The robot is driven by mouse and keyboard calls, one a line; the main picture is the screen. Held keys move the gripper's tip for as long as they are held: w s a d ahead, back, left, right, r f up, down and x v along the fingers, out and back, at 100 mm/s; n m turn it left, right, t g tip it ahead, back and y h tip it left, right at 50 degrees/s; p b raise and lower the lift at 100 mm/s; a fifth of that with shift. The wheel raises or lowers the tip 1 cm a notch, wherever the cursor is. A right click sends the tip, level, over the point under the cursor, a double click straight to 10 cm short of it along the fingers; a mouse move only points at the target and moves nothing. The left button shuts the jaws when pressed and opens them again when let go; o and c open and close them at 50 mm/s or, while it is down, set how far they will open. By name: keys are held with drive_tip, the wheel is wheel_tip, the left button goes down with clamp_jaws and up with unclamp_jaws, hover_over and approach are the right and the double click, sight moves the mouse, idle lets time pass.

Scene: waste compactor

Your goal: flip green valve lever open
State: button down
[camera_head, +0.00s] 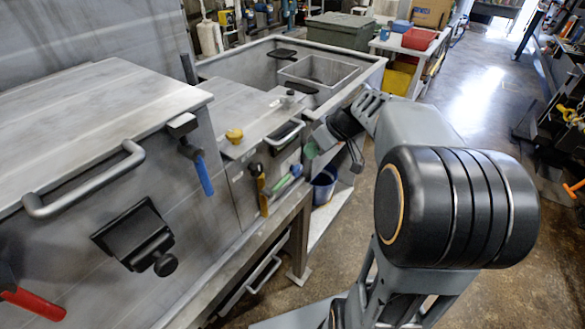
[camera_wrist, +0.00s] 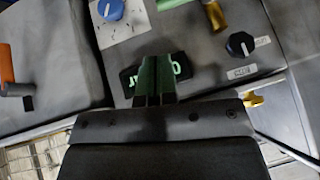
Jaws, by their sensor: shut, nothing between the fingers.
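The fingers cover part of that plate. No green lever can be made out clearly in the wrist view. In the head view my gripper (camera_head: 318,141) is at the panel's right end, above and right of the green lever, partly hidden by my arm.
A blue lever (camera_head: 201,172) and a red lever (camera_head: 34,302) stick out of the machine's front. A sink (camera_head: 318,72) lies behind. A blue bucket (camera_head: 325,186) stands below.

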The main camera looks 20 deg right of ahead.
idle(0.3)
drive_tip(key=x, duration=1)
drive_tip(key=shift+p, duration=0.3)
drive_tip(key=shift+f, duration=0.1)
